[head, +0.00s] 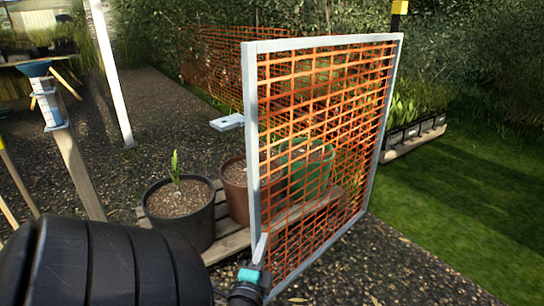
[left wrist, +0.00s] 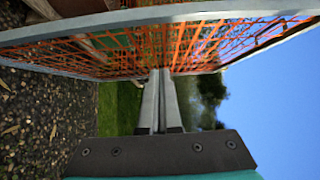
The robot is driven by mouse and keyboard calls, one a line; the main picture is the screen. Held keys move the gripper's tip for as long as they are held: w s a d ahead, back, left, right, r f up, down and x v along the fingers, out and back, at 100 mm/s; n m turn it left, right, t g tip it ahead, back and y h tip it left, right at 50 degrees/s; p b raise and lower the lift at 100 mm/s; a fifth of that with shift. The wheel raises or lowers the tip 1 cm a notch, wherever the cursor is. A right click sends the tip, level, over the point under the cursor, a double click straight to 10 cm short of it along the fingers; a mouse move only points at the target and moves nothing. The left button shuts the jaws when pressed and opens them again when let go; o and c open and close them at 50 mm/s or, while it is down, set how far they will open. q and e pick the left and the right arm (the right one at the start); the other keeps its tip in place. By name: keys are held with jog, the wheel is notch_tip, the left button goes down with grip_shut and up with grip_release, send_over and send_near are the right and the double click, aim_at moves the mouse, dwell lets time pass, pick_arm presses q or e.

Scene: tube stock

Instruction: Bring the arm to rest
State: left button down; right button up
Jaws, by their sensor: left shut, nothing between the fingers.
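My left gripper (head: 260,246) is at the bottom of the head view, its fingers pointing up at the lower near corner of a gate with a grey metal frame (head: 251,140) and orange mesh. In the left wrist view, the fingers (left wrist: 160,76) lie together, shut and empty. Their tips overlap the gate's orange mesh (left wrist: 215,45) there; I cannot tell whether they touch it. My right gripper is not in view.
Behind the gate, a black pot (head: 180,222), a brown pot (head: 233,190) and a green pot (head: 312,172) stand on a wooden pallet. A white post (head: 111,75) stands left. Grass lies right.

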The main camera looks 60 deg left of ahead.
pick_arm(q)
jog(key=shift+s+d, duration=0.35)
jog(key=shift+s, duration=0.25)
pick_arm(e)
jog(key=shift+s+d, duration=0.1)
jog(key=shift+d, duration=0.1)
